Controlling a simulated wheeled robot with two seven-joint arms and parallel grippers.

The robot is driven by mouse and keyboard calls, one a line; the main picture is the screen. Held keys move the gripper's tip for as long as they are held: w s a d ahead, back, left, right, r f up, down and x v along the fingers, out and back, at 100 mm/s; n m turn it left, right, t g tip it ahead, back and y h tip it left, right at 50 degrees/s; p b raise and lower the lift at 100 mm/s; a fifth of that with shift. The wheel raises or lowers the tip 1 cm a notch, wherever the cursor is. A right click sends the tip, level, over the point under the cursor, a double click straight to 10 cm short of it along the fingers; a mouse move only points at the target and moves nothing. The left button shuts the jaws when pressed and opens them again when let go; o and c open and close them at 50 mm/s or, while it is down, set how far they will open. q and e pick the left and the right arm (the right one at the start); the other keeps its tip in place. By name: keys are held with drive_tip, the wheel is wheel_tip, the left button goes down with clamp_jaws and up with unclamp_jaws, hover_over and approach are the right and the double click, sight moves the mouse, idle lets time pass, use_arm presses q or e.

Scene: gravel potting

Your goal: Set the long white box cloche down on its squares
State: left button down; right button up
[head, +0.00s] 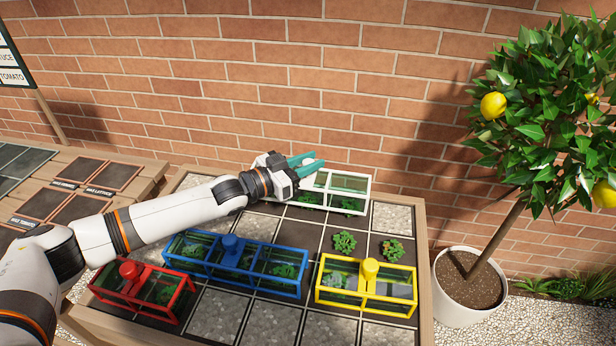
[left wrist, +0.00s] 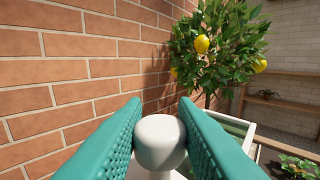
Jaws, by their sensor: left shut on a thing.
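The long white box cloche (head: 368,197) has a white frame with clear panes and stands at the back of the planting table, close to the brick wall. Green plants show through its panes. My left gripper (head: 306,163) has its teal fingers around the cloche's white knob. In the left wrist view the round white knob (left wrist: 160,142) sits between the two teal fingers. My arm hides the cloche's left end. I cannot tell whether its lower edge touches the squares. My right gripper is not in view.
A blue cloche (head: 236,278), a red cloche (head: 118,297) and a yellow cloche (head: 366,302) stand in front on the tiled table (head: 424,262). Two uncovered plants (head: 344,242) (head: 393,250) sit behind the yellow one. A potted lemon tree (head: 462,300) stands at right.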

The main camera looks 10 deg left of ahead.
sight(309, 177)
use_arm(q)
wheel_tip(309, 177, down, 3)
drive_tip(key=shift+f, duration=0.2)
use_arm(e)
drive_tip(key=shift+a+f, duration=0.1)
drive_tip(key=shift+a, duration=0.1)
use_arm(q)
drive_tip(key=shift+f, duration=0.1)
drive_tip(key=c, duration=1.1)
unclamp_jaws()
drive_tip(key=shift+f, duration=0.1)
drive_tip(key=shift+c, duration=0.2)
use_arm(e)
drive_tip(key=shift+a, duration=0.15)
